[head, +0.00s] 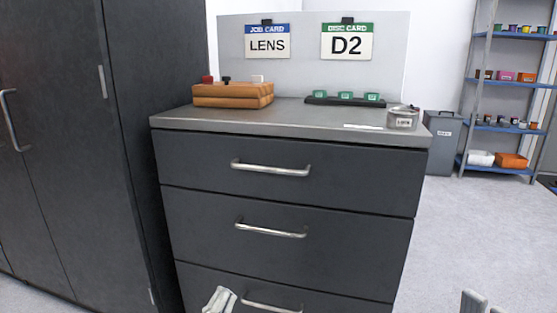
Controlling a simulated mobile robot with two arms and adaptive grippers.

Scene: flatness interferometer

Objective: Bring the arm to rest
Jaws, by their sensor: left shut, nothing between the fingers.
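My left gripper (221,299) shows at the bottom edge, pale grey, with its fingers shut and empty. It is in front of the bottom drawer, just left of that drawer's handle (270,306); I cannot tell how far it is from the drawer front. Only the tips of my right gripper (481,302) show at the bottom right, over the floor and clear of the cabinet. Most of it is cut off by the frame, so its opening is unclear. The rest of both arms is out of view.
A dark drawer cabinet (290,206) fills the middle, its visible drawers shut. On top are a wooden case (232,96), a black rack with green pieces (345,99) and a metal tin (402,120). A tall dark cupboard (70,130) stands left. A shelf rack (505,92) stands right, with open floor before it.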

